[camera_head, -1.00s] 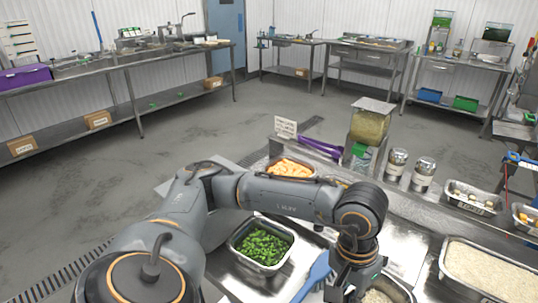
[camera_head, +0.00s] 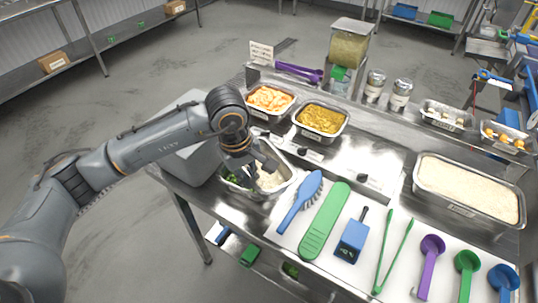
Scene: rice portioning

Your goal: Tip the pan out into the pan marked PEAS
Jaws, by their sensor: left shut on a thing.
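A steel pan of green pieces (camera_head: 233,180) stands at the table's left end; its label is not legible, so I cannot confirm that it reads PEAS. My left gripper (camera_head: 247,169) is over this pan, shut on what looks like the wall of a steel pan (camera_head: 272,151). The held pan and the pan of green pieces overlap in view, and their edges are hard to separate. Whitish, grain-like food (camera_head: 270,179) shows at the right side, beside the green. Fingertips are partly hidden by my wrist. My right gripper is out of view.
Pans of orange food (camera_head: 270,99) and yellow food (camera_head: 321,118) stand behind. A large rice pan (camera_head: 468,188) is at right. A blue brush (camera_head: 301,200), green spatula (camera_head: 325,220), tongs (camera_head: 393,255) and scoops (camera_head: 430,262) lie in front. Bare steel lies mid-table.

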